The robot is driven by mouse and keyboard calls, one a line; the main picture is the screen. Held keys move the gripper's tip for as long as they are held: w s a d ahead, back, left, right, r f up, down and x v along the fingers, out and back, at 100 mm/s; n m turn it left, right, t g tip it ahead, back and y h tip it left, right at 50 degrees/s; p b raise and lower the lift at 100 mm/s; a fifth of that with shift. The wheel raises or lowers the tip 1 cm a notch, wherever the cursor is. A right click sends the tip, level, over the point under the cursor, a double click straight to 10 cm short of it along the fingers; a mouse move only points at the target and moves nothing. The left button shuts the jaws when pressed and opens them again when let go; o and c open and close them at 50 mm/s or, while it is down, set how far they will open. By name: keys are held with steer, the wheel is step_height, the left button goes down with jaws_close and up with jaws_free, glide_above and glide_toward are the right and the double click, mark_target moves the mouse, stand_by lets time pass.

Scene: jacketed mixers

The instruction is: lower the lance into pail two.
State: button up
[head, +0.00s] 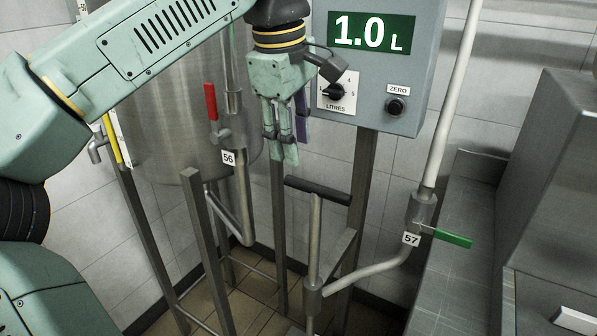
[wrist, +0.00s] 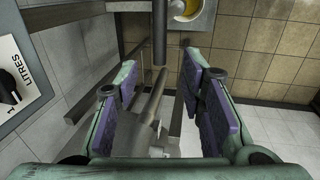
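The lance (head: 315,240) stands upright in the head view as a pale metal pipe with a black crossbar handle (head: 318,190) on top. A pipe joins its lower fitting to valve 57. My gripper (head: 283,150) points down, above and left of the handle in the head view and apart from it. In the wrist view my gripper (wrist: 165,100) is open, its purple-padded fingers wide apart, with nothing gripped. A dark bar (wrist: 160,50), apparently the handle, shows beyond the fingers. A pail-like vessel (wrist: 206,14) with yellow contents is cut off at the top; its number is hidden.
A steel tank (head: 165,125) stands behind my arm, with red-handled valve 56 (head: 212,102). The control box (head: 425,70) reads 1.0 L and is close to the right of my gripper. Valve 57 (head: 420,215) has a green handle. A steel cabinet (head: 555,180) fills the right.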

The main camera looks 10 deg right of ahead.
mark_target(299, 180)
steer(key=f, duration=0.5)
steer(key=w+d+f, duration=0.1)
steer(key=f, duration=0.1)
steer(key=shift+f, duration=0.3)
jaws_close()
stand_by(0.5)
